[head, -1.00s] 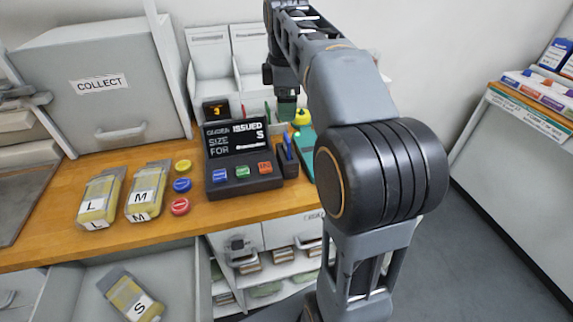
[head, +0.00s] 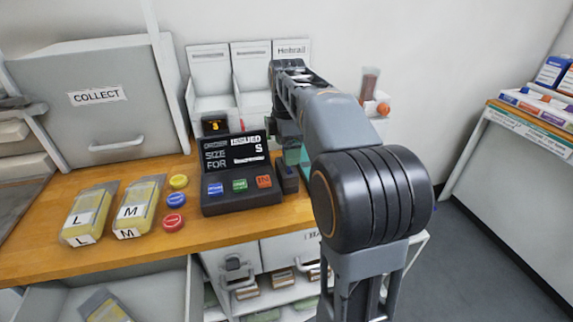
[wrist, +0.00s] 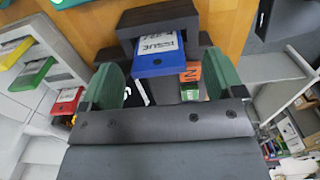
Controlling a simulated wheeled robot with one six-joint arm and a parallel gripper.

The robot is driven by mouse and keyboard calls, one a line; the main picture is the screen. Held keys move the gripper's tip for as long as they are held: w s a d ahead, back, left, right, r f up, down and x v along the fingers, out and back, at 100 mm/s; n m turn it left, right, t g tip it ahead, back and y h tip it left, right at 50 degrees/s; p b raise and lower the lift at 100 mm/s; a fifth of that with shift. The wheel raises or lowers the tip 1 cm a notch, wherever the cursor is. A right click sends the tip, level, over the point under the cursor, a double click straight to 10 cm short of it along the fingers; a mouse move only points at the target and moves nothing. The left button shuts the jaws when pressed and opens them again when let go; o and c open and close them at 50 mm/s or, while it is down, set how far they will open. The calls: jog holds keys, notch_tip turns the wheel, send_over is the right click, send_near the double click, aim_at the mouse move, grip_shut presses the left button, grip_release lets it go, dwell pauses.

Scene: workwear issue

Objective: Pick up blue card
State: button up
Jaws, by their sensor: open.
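The blue card (wrist: 164,52), with a white label reading ISSUE, sticks out of a small black holder (wrist: 160,17) in the wrist view. In the head view the black holder (head: 287,180) stands just right of the order terminal, and my arm hides most of the card there. My gripper (wrist: 163,84) is open, with green fingertips spread to the left and right of the card's near end. Nothing is held, and I cannot tell how deep the card lies between the fingers.
The order terminal (head: 240,180) has blue, green and orange keys. Red (wrist: 66,100) and green (wrist: 32,73) cards sit in slots at the left of the wrist view. Yellow packs marked L (head: 88,212) and M (head: 138,205) lie on the wooden counter (head: 35,240) beside coloured discs (head: 174,199).

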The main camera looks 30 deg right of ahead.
jog(key=shift+f+b, duration=0.35)
jog(key=shift+f, duration=1.55)
jog(key=c, duration=1)
jog(key=shift+r, duration=0.1)
